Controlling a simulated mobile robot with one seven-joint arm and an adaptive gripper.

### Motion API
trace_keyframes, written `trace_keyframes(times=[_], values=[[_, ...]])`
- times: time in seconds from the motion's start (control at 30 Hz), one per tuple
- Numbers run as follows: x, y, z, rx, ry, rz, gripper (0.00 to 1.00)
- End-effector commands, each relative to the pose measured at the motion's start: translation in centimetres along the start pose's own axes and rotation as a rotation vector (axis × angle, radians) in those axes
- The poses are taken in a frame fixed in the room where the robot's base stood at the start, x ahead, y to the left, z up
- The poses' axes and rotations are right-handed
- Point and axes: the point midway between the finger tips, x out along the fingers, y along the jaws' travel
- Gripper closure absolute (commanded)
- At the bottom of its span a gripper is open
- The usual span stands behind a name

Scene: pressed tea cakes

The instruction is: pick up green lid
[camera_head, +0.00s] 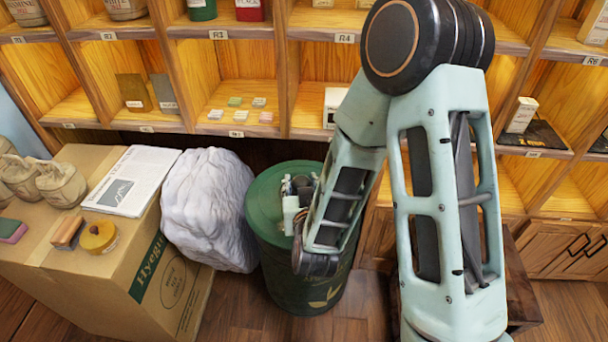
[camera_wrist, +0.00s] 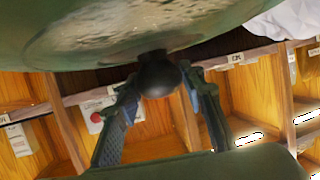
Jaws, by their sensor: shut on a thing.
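The green lid (camera_head: 262,205) shows at the top of the large green canister (camera_head: 316,294), beside the pale rock-like lump. In the wrist view the lid (camera_wrist: 100,40) fills the top as a broad, shiny green surface with a dark round knob (camera_wrist: 158,78). My gripper (camera_wrist: 161,82) is shut on this knob, one finger on each side. In the head view my gripper (camera_head: 299,190) is over the lid, and my arm hides the lid's right part. I cannot tell whether the lid rests on the canister or is slightly raised.
A cardboard box (camera_head: 100,292) with a paper (camera_head: 132,180), cloth bundles and small blocks stands at left. The pale lump (camera_head: 208,210) sits between box and canister. Wooden shelves (camera_head: 236,138) with small goods run behind. Some wooden floor (camera_head: 355,312) is bare in front.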

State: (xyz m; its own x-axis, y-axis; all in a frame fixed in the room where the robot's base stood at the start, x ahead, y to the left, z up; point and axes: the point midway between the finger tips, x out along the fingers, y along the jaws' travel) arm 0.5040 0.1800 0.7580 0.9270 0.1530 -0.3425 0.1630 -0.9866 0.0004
Motion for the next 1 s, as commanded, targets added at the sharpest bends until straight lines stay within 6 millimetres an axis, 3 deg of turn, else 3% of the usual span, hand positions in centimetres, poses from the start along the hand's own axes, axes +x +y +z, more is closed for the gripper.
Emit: trace_keyframes(times=[0.03,0.7,1.0], values=[[-0.1,0.0,-0.6,0.002,0.005,0.002,1.00],[-3.8,-0.9,-0.8,0.002,0.003,0.000,1.00],[-4.4,-1.0,-0.7,0.001,0.006,0.001,1.00]])
